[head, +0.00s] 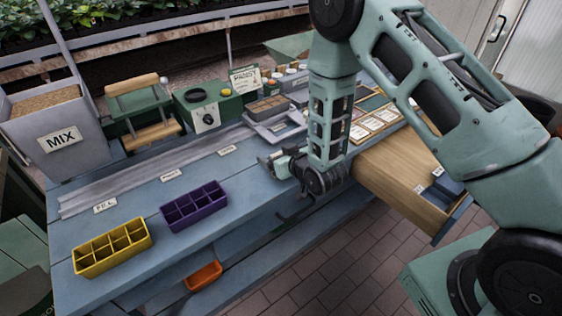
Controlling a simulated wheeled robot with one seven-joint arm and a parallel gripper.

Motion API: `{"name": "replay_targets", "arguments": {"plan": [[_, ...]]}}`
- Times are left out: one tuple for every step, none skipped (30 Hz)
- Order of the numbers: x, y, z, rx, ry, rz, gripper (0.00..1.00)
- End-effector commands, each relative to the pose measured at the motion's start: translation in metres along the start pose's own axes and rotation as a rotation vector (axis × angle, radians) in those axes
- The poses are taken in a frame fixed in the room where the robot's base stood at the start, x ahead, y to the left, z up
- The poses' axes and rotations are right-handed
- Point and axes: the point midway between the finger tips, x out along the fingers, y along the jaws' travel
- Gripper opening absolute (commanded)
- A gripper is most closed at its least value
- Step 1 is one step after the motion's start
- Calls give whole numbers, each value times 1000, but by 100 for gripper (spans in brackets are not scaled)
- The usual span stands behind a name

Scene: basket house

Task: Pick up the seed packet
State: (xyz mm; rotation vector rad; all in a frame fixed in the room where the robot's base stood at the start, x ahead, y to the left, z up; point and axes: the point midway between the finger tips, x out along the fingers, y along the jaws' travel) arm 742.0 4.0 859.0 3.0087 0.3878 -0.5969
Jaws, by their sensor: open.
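My gripper (266,163) is at the end of my green arm, low over the blue bench (120,235), and points left. Its jaws are open, with nothing visible between them. Several pale cards with small pictures, which look like seed packets (376,121), lie in a tray to the right of my gripper, beyond my wrist. My arm hides part of that area. A pulled-out wooden drawer (395,172) at the bench's right holds small pale and dark items (447,186). I cannot tell whether one is a seed packet.
A yellow divided tray (113,248) and a purple one (194,206) stand on the bench's left. A grey MIX bin (62,135), a green press (146,110) and a green box (208,118) line the back. An orange bin (203,276) sits below. The bench middle is mostly clear.

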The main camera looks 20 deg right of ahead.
Motion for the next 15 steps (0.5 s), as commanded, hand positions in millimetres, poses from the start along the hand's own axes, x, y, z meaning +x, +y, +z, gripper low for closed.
{"name": "replay_targets", "arguments": {"plan": [[1,0,0,0,-1,0,78],[1,0,1,0,-2,0,78],[1,0,1,0,-2,0,78],[1,0,1,0,-2,0,78],[1,0,1,0,-1,0,78],[1,0,1,0,-1,0,78],[1,0,1,0,-1,0,73],[1,0,1,0,-1,0,64],[1,0,1,0,-1,0,53],[1,0,1,0,-1,0,45],[1,0,1,0,-1,0,36],[1,0,1,0,-1,0,30],[1,0,1,0,-1,0,30],[1,0,1,0,-1,0,30],[1,0,1,0,-1,0,30]]}}
